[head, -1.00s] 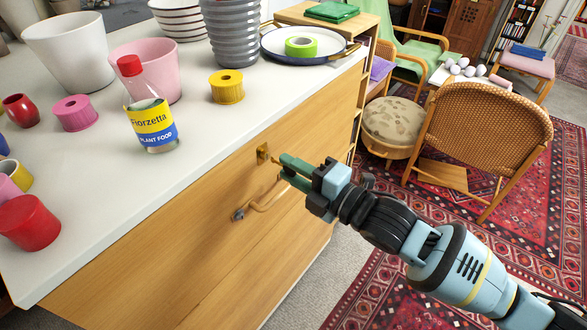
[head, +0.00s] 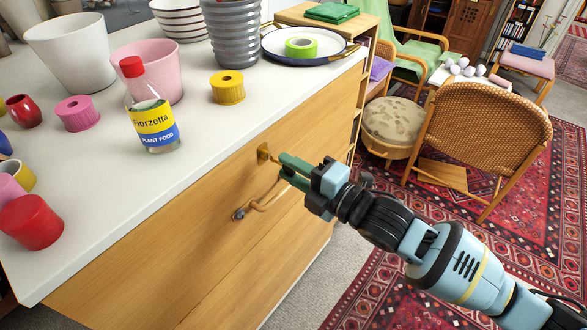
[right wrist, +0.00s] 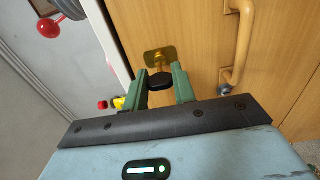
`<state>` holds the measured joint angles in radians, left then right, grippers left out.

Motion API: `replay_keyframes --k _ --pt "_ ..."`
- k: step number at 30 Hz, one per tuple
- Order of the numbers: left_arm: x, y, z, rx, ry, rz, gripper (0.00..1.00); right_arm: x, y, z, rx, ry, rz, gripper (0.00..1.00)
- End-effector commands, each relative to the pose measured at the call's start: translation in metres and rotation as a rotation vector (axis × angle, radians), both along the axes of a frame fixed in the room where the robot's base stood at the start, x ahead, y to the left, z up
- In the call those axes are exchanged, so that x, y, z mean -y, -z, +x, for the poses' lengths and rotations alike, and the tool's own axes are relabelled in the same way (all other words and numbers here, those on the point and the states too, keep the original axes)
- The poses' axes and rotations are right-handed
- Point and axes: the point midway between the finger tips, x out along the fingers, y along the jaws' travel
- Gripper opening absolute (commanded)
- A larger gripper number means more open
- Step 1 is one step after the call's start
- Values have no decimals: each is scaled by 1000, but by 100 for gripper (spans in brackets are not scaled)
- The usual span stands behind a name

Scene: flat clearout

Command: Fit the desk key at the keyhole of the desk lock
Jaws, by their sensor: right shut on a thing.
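The desk lock (head: 263,151) is a small brass plate on the wooden drawer front, under the white top. It also shows in the right wrist view (right wrist: 158,56). My right gripper (head: 283,166) is shut on the desk key, with its green fingers on either side of the key's dark head (right wrist: 160,81). The key's brass shaft (right wrist: 160,68) points at the lock plate and its tip appears to meet it. The keyhole is hidden behind the key, so I cannot tell whether the tip is inside. My left gripper is not in view.
A curved drawer handle (head: 262,199) sits just below the lock, close to the right gripper. Above, the white top (head: 205,140) holds a plant food bottle (head: 153,125), pots and a yellow spool (head: 227,87). A wicker chair (head: 480,135) stands to the right.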

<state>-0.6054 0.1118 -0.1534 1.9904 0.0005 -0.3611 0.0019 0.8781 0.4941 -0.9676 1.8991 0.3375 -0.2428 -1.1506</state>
Motion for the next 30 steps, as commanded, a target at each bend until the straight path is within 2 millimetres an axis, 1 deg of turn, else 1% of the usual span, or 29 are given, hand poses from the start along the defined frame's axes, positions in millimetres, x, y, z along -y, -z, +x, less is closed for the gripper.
replay_keyframes --k 24,29,30 --pt "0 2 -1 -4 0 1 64 -15 0 10 0 0 0 0" --pt "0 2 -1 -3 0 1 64 -14 0 10 1 0 1 0" --pt "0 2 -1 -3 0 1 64 -14 0 10 1 0 1 32"
